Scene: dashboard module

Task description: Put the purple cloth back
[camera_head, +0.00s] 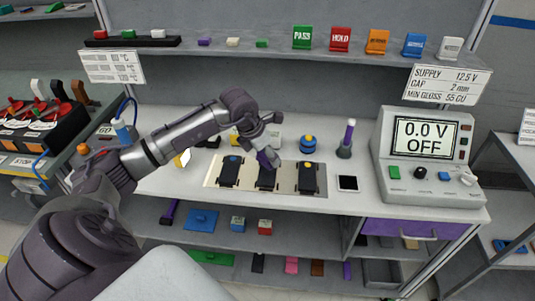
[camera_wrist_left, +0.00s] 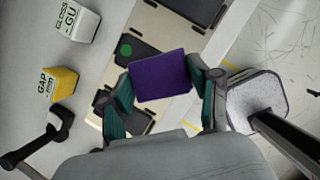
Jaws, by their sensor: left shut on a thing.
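The purple cloth (camera_wrist_left: 160,76) is a small folded block between the two fingers of my left gripper (camera_wrist_left: 160,84), which is shut on it. In the head view the left gripper (camera_head: 266,152) points down over the dashboard modules on the light fixture plate, and the cloth (camera_head: 264,160) shows just below the fingers. The cloth hides part of the middle module (camera_head: 268,179). I cannot tell whether the cloth touches the module. My right gripper is not in view.
Black modules stand to the left (camera_head: 229,173) and right (camera_head: 308,179) on the plate (camera_head: 214,172). A shelf (camera_head: 270,52) with coloured signs runs behind.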

